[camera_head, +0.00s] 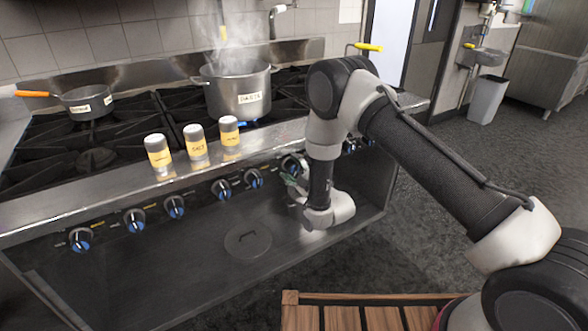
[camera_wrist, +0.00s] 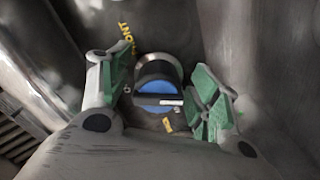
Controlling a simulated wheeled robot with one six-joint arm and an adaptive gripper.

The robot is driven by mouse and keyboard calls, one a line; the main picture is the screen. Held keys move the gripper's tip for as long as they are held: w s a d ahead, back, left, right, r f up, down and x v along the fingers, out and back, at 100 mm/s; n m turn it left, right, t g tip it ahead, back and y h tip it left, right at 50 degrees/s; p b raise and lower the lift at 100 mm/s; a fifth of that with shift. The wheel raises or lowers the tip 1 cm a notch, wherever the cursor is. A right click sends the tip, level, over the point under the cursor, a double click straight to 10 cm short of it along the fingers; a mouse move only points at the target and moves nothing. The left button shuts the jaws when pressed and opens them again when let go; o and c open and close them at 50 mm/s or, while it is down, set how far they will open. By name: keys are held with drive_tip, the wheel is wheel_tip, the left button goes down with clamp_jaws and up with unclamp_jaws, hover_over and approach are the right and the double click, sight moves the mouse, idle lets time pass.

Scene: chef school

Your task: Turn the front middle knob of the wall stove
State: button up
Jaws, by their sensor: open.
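The stove (camera_head: 190,265) has a row of black knobs with blue faces along its front panel. My gripper (camera_head: 294,182) is at the panel, right of the middle of the row, by one knob (camera_head: 292,165). In the wrist view, a knob with a blue face and a pale pointer bar (camera_wrist: 155,92) lies between the two green-padded fingers of my gripper (camera_wrist: 158,88). The fingers are open on either side of it, with gaps visible. Yellow lettering ending in "ONT" shows beside the knob. The head view partly hides the knobs behind my arm.
A steaming pot (camera_head: 237,95) and a pan (camera_head: 86,103) stand on the burners. Three shakers, the middle one (camera_head: 196,146) among them, stand on the stove's front ledge. A slatted wooden surface (camera_head: 345,316) is in front.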

drive_tip(key=shift+c, duration=0.3)
drive_tip(key=c, duration=0.9)
drive_tip(key=shift+c, duration=0.2)
